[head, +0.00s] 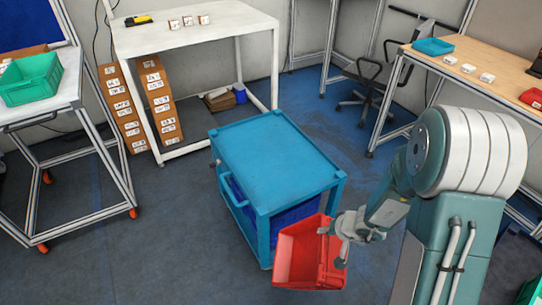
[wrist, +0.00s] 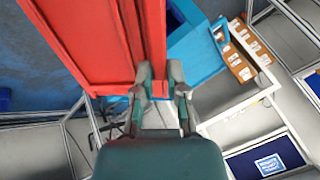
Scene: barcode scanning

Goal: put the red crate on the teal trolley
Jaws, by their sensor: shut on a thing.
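The red crate (head: 304,252) hangs at my gripper (head: 345,236), in front of the trolley's near right corner in the head view. The crate looks tilted, with its open side partly towards the camera. In the wrist view my gripper (wrist: 160,92) is shut on the edge of the red crate (wrist: 90,40), which fills the upper left. The teal-blue trolley (head: 270,160) stands in the middle of the floor. Its flat top is bare. It also shows behind the crate in the wrist view (wrist: 195,50). The crate hides part of the trolley's near lower corner.
A white table (head: 200,38) with small boxes and a scanner stands behind the trolley. A green crate (head: 30,80) sits on a table at the left. A wooden-topped table (head: 490,62) with a blue tray and an office chair (head: 372,85) are at the right. Floor left of the trolley is clear.

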